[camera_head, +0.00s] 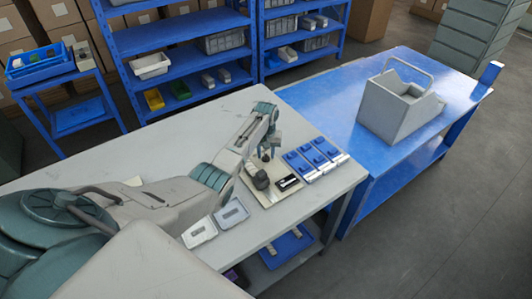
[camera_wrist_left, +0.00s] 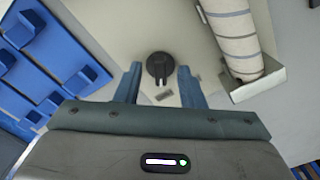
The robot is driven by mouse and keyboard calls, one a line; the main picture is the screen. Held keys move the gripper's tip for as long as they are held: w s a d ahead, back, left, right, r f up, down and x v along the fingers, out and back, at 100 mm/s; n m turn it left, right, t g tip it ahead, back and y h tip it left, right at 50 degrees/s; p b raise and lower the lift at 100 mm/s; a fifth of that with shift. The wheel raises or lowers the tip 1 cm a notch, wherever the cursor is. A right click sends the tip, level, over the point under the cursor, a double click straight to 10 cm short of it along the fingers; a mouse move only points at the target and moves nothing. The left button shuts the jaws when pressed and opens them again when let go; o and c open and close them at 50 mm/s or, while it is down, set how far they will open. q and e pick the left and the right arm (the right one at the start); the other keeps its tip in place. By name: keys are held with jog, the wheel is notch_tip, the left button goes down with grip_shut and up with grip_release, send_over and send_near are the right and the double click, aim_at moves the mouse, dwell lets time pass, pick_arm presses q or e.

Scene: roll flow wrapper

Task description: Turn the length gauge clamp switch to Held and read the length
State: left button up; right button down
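A round black knob (camera_wrist_left: 159,68) with a raised bar, which looks like the clamp switch, sits on a pale plate in the left wrist view. The bar points roughly toward the bottom of that view. A small grey label (camera_wrist_left: 163,96) lies just below it; I cannot read it. My left gripper (camera_wrist_left: 159,72) is open, with its blue fingers on either side of the knob and gaps showing; I cannot tell its height above the plate. In the head view the left gripper (camera_head: 268,152) hangs over the pale base plate (camera_head: 266,198). My right gripper is not in view. No length reading is legible.
A pale striped roll (camera_wrist_left: 232,38) lies in a white holder right of the knob. Several blue-topped blocks (camera_head: 322,153) stand beside the plate. Two grey trays (camera_head: 231,213) lie nearer on the grey table. A grey bin (camera_head: 400,105) stands on the blue table.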

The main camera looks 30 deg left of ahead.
aim_at(266, 155)
pick_arm(q)
notch_tip(266, 155, up, 11)
jog(key=b, duration=0.2)
dwell(0.4)
jog(key=shift+f, duration=0.1)
dwell(0.3)
